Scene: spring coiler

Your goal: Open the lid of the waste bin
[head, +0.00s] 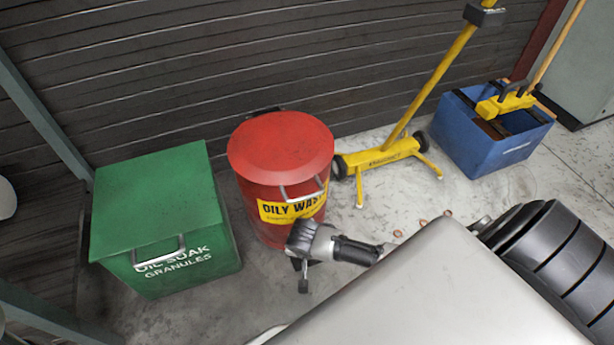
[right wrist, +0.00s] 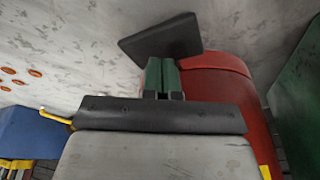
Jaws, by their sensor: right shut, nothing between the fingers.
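The waste bin is a red drum (head: 279,225) with a yellow "OILY WASTE" label and a handle on its front. Its round red lid (head: 280,145) looks closed. My right gripper (head: 303,286) is low in front of the bin, pointing down, with its arm coming from the right. In the right wrist view its fingers (right wrist: 162,62) are shut together and empty. Their tips overlap the near edge of a flat black plate (right wrist: 160,37), which looks like a foot pedal beside the red bin (right wrist: 222,78). I cannot tell whether they touch it. My left gripper is not in view.
A green "OIL SOAK GRANULES" box (head: 158,205) stands left of the bin. A yellow wheeled stand (head: 385,155) and a blue mop bucket (head: 490,135) stand to the right. A dark slatted wall (head: 250,55) is close behind. Several small coppery rings lie on the floor.

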